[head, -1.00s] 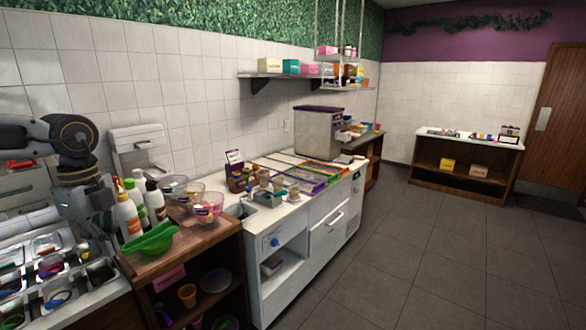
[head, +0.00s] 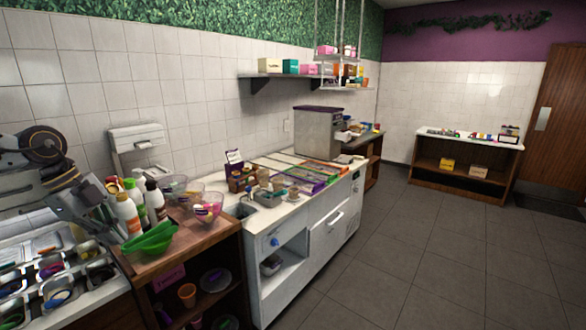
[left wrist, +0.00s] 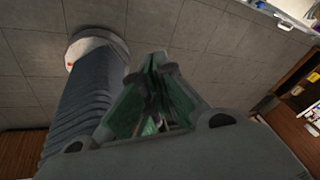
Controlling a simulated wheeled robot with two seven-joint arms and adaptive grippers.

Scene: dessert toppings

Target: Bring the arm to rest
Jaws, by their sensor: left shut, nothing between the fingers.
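My left arm comes in at the left edge of the head view. Its gripper (head: 82,200) is over the near left counter, close beside the bottles. In the left wrist view the two fingers (left wrist: 156,62) meet at their tips, with nothing held between them. The grey floor tiles (left wrist: 215,45) lie beyond the fingers there. My right gripper is not in either view.
Topping trays (head: 55,268) fill the left counter. The floor (head: 430,240) at right is clear.

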